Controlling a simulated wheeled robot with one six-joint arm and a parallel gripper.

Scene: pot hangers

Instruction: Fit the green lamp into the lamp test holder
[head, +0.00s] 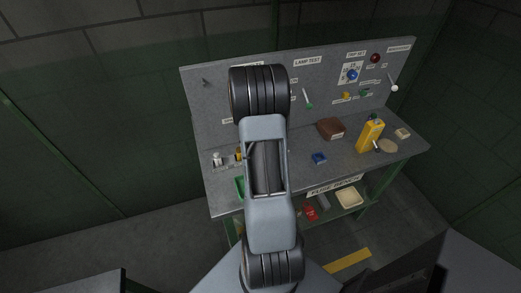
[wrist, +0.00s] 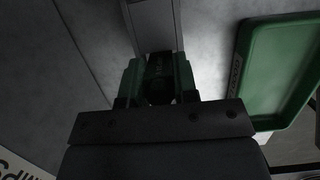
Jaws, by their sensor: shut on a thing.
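In the wrist view my gripper (wrist: 158,85) is shut on a dark green thing, which I take to be the green lamp (wrist: 158,68). The lamp is in deep shadow and mostly covered by the fingers. A grey block or strip (wrist: 154,22) lies just beyond the fingertips; whether the lamp touches it I cannot tell. In the head view my arm hides the gripper and the lamp. The lamp test label (head: 308,61) is on the upright back panel, and a pale rod with a green end (head: 308,99) is below it. I cannot make out the holder itself.
A green tray (wrist: 272,70) is right of my gripper in the wrist view. White and amber lamps (head: 217,158) stand at the bench's left.

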